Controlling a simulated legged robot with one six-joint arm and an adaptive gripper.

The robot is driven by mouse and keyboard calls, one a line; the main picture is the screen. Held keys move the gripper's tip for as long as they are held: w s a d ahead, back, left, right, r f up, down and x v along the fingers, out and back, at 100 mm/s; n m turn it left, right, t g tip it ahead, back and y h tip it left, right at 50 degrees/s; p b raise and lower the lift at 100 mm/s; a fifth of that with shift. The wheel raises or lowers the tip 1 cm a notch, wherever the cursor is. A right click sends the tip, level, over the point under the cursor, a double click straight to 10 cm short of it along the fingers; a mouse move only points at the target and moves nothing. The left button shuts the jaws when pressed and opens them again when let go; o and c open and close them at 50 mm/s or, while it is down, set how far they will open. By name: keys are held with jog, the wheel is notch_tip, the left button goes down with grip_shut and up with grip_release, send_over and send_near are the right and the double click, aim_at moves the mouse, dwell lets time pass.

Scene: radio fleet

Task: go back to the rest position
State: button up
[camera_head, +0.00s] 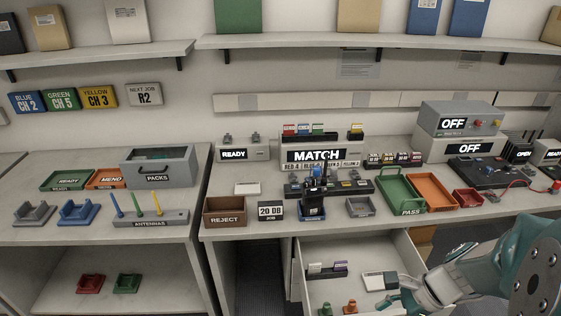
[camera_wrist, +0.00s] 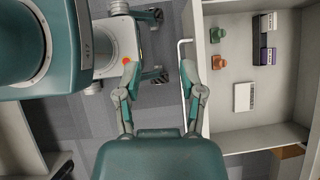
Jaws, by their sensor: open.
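My gripper (camera_head: 397,291) is at the lower right of the head view, in front of the open drawer (camera_head: 398,246) below the bench. In the wrist view my gripper (camera_wrist: 160,70) has its two fingers wide apart with nothing between them. Its right finger overlaps the drawer's front edge and lies close to the pale handle (camera_wrist: 184,44). I cannot tell whether they touch. Grey floor shows between the fingers. My arm blocks the lower right of the head view.
The drawer holds a white box (camera_wrist: 244,97), a green piece (camera_wrist: 217,35), an orange piece (camera_wrist: 218,62) and purple-and-white blocks (camera_wrist: 267,56). The bench above carries a radio in a dock (camera_head: 312,200), a reject bin (camera_head: 224,211), a green pass tray (camera_head: 401,191) and an orange tray (camera_head: 434,191).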

jog(key=s+a+r+n+t+h, duration=0.1)
jog(key=a+r+n+t+h, duration=0.1)
jog(key=r+n, duration=0.5)
jog(key=s+a+r+n+t+h, duration=0.2)
jog(key=a+r+n+t+h, duration=0.1)
jog(key=r+n, duration=0.5)
jog(key=a+n+h, duration=0.1)
jog(key=a+n, duration=0.1)
jog(key=n, duration=0.1)
jog(key=shift+a+r+n+h, duration=0.15)
jog(key=shift+a+n+h, duration=0.15)
jog(key=shift+a+h, duration=0.1)
